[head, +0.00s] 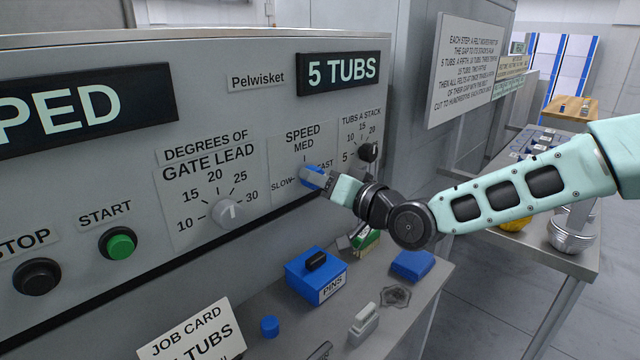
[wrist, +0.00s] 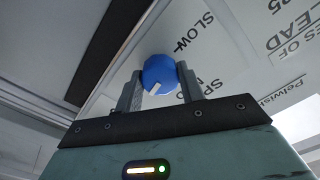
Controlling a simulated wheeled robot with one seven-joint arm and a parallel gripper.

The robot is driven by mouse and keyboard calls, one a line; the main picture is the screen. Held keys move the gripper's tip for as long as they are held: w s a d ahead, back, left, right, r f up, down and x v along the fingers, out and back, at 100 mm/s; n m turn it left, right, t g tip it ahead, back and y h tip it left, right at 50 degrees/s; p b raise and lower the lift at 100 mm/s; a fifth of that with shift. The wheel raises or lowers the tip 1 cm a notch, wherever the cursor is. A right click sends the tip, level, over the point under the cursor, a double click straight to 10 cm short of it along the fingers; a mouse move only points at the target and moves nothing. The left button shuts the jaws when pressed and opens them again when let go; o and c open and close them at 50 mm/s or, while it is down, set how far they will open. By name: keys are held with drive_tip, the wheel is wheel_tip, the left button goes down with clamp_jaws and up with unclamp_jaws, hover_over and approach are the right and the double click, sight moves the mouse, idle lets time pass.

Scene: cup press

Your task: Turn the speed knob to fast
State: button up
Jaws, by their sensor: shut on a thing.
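The speed knob is blue and sits on the grey machine panel under the SPEED label (head: 303,134); it shows in the head view (head: 309,174) and in the wrist view (wrist: 159,72). SLOW is at its left, MED above it and FAST at its right, partly covered. My gripper (head: 322,180) comes from the right and is shut on the knob, with a finger on each side in the wrist view (wrist: 160,92). A white mark shows on the knob's lower left in the wrist view. My fingers hide part of the knob, so I cannot tell which word it points to.
The gate lead knob (head: 226,212) is left of the speed knob; a black knob (head: 368,152) is close at the upper right. The green start button (head: 121,245) is farther left. A blue PINS box (head: 316,275) and small items stand on the shelf below.

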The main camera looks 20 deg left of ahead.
drive_tip(key=shift+f+m, duration=0.15)
drive_tip(key=shift+m, duration=0.85)
drive_tip(key=o, duration=1)
drive_tip(key=shift+c, duration=0.2)
drive_tip(key=shift+d, duration=0.15)
drive_tip(key=b+v, duration=0.1)
drive_tip(key=v, duration=1.6)
drive_tip(key=shift+b, duration=0.35)
drive_tip(key=shift+d, duration=0.1)
